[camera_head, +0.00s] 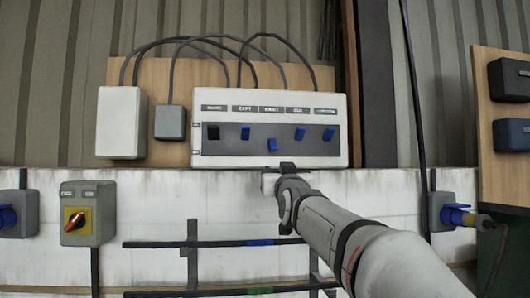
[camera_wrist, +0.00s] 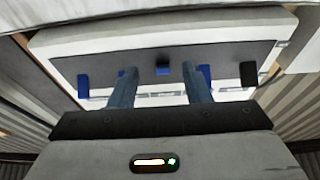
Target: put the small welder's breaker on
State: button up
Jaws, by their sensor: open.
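The white breaker panel (camera_head: 340,130) hangs on a wooden board, with a dark strip carrying a black switch (camera_head: 212,131) and several blue switches. The middle blue switch (camera_head: 272,145) sits lower than its neighbours (camera_head: 245,133) and (camera_head: 300,133); its label above is too small to read surely. My gripper (camera_head: 283,170) is just below the panel's lower edge, under the middle switch. In the wrist view, my gripper (camera_wrist: 160,88) has its two fingers apart and empty. The middle switch (camera_wrist: 162,67) shows between and beyond the fingertips, apparently not touched.
A red-and-yellow rotary switch (camera_head: 75,220) is on the wall at left. A white box (camera_head: 121,122) and a grey box (camera_head: 169,122) stand left of the panel. Dark rails (camera_head: 215,243) run below. A blue plug (camera_head: 455,215) is at right.

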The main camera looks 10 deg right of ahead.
aim_at(274, 149)
jog(key=shift+t, duration=0.5)
jog(key=w+r+p, duration=0.3)
jog(key=w+r, duration=0.2)
jog(key=w, duration=0.1)
jog(key=shift+r, duration=0.4)
jog(key=shift+w+r, duration=0.2)
jog(key=shift+w, duration=0.45)
jog(key=shift+c, duration=0.3)
grip_shut()
jog(key=shift+p, duration=0.35)
